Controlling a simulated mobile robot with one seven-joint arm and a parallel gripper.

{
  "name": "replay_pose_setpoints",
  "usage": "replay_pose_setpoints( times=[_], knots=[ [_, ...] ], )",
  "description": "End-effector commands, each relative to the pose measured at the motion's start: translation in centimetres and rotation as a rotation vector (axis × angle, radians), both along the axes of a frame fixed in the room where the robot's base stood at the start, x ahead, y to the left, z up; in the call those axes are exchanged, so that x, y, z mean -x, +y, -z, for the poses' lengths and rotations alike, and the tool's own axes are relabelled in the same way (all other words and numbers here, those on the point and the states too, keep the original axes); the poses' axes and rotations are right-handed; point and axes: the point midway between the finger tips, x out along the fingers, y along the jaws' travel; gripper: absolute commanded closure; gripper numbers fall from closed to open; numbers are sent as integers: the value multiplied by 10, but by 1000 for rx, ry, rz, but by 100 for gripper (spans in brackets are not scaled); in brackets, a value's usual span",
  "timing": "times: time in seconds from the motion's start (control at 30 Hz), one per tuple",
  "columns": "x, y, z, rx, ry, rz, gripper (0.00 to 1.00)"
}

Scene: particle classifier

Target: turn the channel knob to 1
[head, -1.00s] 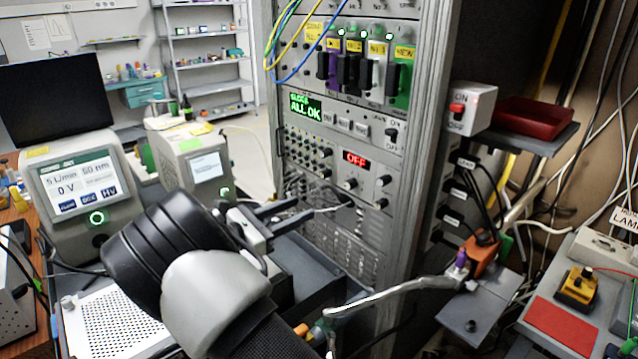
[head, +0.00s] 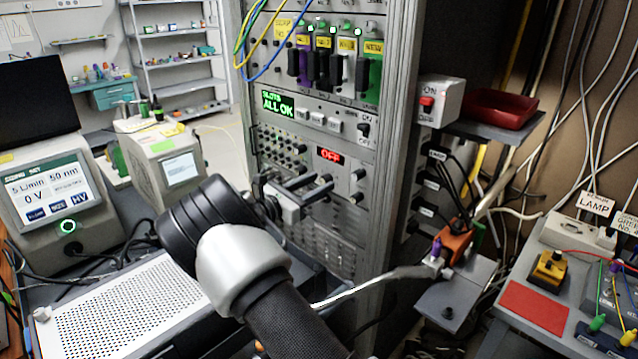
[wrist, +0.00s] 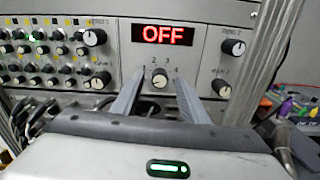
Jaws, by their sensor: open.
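The channel knob (wrist: 160,79) is a round, light-faced knob with numbers printed around it, below a red "OFF" display (wrist: 164,34) on the grey rack panel. Its pointer looks roughly upright, but I cannot read the exact setting. My gripper (wrist: 160,72) is open, its two grey fingers reaching toward the panel, one on each side of the knob in the wrist view. I cannot tell whether they touch it. In the head view my gripper (head: 324,183) is in front of the rack, just below the display (head: 330,155), and the knob is hard to make out there.
Black knobs (wrist: 95,37) flank the display on both sides. A green "ALL OK" screen (head: 277,104) and coloured modules (head: 345,62) are above. Cables hang below the knob. A white switch box (head: 439,101) and red tray (head: 497,109) are right of the rack.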

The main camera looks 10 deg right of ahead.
Motion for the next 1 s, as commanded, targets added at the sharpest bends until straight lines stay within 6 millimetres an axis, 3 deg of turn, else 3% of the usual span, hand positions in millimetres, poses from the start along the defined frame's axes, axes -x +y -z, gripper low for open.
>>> replay_pose_setpoints(
  times=[0.4, 0.43, 0.67, 1.0],
  knots=[
    [-6, -9, 0, 1, 1, 0, 60],
    [-6, -9, 0, 1, 1, 0, 62],
    [-6, -9, 0, 0, 0, 0, 100],
    [-6, -8, 3, -30, -40, 0, 100]
  ],
)
